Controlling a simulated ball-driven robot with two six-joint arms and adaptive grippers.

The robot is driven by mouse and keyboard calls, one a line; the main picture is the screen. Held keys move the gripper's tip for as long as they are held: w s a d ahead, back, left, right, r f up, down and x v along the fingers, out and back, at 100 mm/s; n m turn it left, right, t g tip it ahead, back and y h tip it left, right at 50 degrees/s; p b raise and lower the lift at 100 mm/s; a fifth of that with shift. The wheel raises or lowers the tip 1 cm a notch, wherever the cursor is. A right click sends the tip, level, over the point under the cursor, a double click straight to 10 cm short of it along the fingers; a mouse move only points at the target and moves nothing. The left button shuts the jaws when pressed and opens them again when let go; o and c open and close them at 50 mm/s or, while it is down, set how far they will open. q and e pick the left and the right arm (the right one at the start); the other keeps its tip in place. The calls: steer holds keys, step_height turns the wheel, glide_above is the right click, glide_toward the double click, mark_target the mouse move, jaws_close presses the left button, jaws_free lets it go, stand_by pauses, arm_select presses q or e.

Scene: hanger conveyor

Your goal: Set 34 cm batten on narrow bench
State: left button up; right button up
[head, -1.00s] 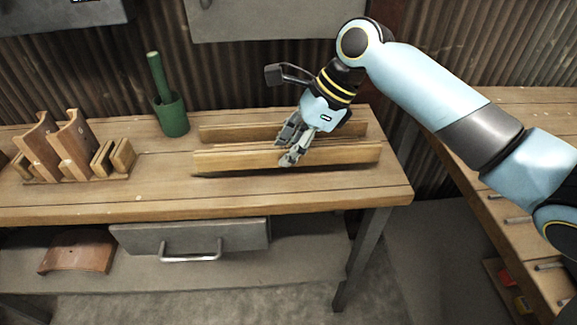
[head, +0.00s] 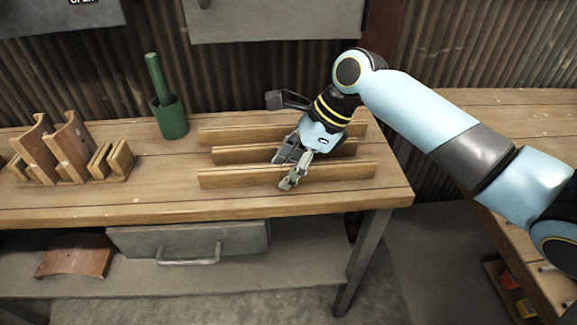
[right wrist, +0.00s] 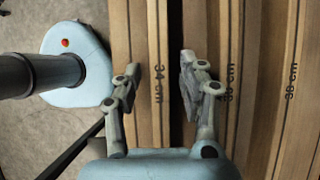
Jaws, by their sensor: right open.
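The 34 cm batten (head: 228,178) is a long wooden strip lying along the front part of the bench (head: 155,207). Its label shows in the right wrist view (right wrist: 158,90). My right gripper (head: 284,172) is open, with one finger on each side of this batten near its middle; I cannot tell whether either finger touches it. The right wrist view also shows the open fingers (right wrist: 158,68) around it. Behind it lie a middle batten (head: 235,154), its label partly hidden by a finger, and a back batten (head: 225,134) marked 38 cm (right wrist: 290,80). My left gripper is not in view.
A green cup with a rod (head: 170,115) stands left of the battens. A wooden rack with curved pieces (head: 75,150) is at the left. A second bench (head: 490,120) is at the right. A grey drawer (head: 190,240) hangs below the front edge.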

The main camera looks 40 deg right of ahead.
steer(key=p+v, duration=0.2)
steer(key=v, duration=1)
steer(key=shift+p, duration=0.35)
steer(key=shift+r, duration=0.1)
